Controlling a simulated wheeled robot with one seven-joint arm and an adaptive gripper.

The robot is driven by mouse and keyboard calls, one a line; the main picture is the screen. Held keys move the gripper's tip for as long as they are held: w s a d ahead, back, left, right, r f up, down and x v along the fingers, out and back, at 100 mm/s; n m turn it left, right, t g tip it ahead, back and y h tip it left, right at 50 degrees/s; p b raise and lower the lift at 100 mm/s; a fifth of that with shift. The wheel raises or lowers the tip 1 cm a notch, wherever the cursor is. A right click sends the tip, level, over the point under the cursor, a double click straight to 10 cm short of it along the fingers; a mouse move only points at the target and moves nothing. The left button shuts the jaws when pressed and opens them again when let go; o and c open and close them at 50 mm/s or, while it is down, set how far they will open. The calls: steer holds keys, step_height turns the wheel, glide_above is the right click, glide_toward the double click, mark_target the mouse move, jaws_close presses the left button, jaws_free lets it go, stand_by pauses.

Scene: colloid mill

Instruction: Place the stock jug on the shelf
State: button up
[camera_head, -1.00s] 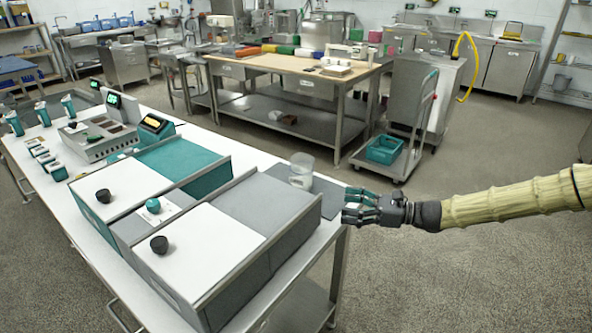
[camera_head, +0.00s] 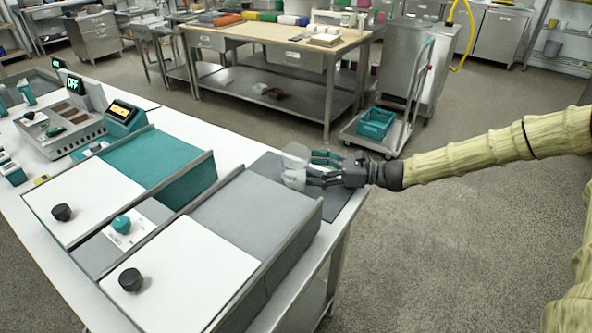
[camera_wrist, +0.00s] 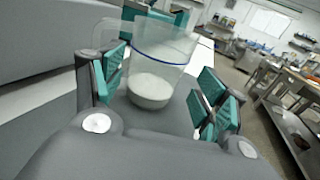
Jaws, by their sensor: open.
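The stock jug (camera_wrist: 161,66) is a clear container with a blue line near its rim and white contents at the bottom. In the head view the jug (camera_head: 295,158) stands upright on a dark grey mat (camera_head: 331,208) at the right end of the white table. My gripper (camera_head: 318,168) reaches it from the right. In the wrist view my gripper (camera_wrist: 160,92) is open, with teal finger pads on both sides of the jug and gaps visible. The jug's handle (camera_wrist: 105,36) points left. Which shelf the task names I cannot tell.
Grey and white machine housings (camera_head: 207,240) stand left of the jug, close to it. A trolley with a teal crate (camera_head: 375,123) stands on the floor behind. A steel workbench (camera_head: 270,60) is farther back. The floor to the right is open.

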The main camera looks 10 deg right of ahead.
mark_target(308, 165)
steer(key=shift+a+r, duration=0.25)
steer(key=shift+a, duration=0.1)
steer(key=shift+x, duration=2.35)
steer(key=shift+f, duration=0.1)
steer(key=c, duration=0.9)
steer(key=shift+r, duration=0.2)
